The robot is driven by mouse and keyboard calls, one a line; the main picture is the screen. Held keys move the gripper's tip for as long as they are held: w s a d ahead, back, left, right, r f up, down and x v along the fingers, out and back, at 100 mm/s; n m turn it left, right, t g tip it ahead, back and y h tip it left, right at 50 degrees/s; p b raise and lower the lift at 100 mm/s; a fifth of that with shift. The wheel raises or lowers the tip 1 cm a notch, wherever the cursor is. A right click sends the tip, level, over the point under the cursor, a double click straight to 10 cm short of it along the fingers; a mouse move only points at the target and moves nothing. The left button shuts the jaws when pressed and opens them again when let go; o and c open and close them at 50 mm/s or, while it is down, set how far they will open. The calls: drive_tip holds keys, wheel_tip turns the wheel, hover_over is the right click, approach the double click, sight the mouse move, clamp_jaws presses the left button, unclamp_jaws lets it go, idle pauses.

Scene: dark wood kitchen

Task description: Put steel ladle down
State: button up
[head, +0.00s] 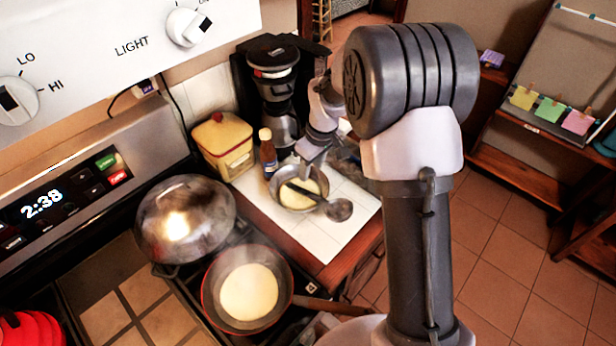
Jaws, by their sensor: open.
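The steel ladle (339,209) lies on the white tiled counter (330,240), its round cup resting near the right rim of a metal bowl (283,200). Its dark handle runs up and left across the bowl, which holds pale batter (305,192). My gripper (309,164) is just above the bowl's far side, beyond the ladle's handle. It is open and appears empty. It looks small here, and I cannot tell whether the fingers touch the bowl or the handle.
A brown bottle (267,155) and a yellow canister (222,143) stand left of the bowl, with a coffee maker (277,90) behind. On the stove are a domed lidded pan (185,222) and a frying pan (212,300) with a pancake (249,291). The counter's front strip is clear.

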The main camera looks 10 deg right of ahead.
drive_tip(key=s+a+r+m+t, duration=0.1)
drive_tip(key=s+r+m, duration=0.2)
drive_tip(key=s+r, duration=0.45)
drive_tip(key=s+a+r+m+t, duration=0.15)
drive_tip(key=s+r, duration=0.35)
drive_tip(key=r, duration=0.6)
drive_tip(key=s+a+r+m+t, duration=0.1)
drive_tip(key=s+m, duration=0.5)
drive_tip(key=s, duration=1.1)
drive_tip(key=shift+a+r+m+y, duration=0.35)
drive_tip(key=shift+a+r+y, duration=0.1)
drive_tip(key=shift+r, duration=0.2)
drive_tip(key=shift+t, duration=0.25)
